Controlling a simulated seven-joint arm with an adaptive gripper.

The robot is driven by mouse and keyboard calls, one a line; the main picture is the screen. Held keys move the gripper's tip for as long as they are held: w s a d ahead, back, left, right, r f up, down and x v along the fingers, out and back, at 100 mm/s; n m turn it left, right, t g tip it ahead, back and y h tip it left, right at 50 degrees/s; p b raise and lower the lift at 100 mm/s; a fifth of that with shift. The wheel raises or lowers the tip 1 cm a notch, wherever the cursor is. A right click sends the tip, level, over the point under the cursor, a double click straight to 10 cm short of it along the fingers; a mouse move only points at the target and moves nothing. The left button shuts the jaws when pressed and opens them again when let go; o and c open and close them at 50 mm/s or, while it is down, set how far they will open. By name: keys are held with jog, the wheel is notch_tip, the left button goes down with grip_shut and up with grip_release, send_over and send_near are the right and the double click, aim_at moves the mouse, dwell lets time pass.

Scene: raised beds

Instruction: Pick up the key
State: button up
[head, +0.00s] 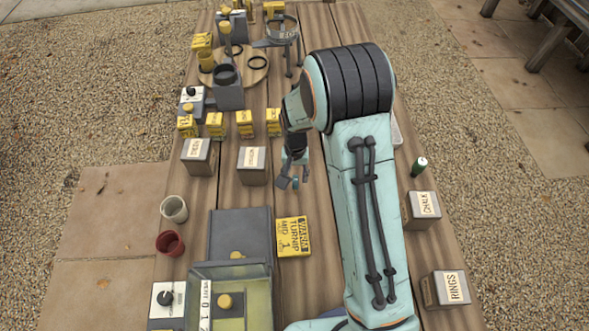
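I cannot make out a key anywhere in the head view. My arm hides a wide strip of the table's right half. My gripper (293,182) points down over the middle of the wooden table (315,285), just right of a grey box with a white label (252,166). Its fingertips look apart, with nothing visible between them. Whether it touches the table cannot be told.
A yellow turnip packet (293,237) lies below my gripper. A red cup (170,243) and yellow packets (244,124) are leftward.

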aim_at(295, 188)
notch_tip(295, 188, down, 6)
jog(key=shift+r, duration=0.2)
grip_shut()
dwell(0.7)
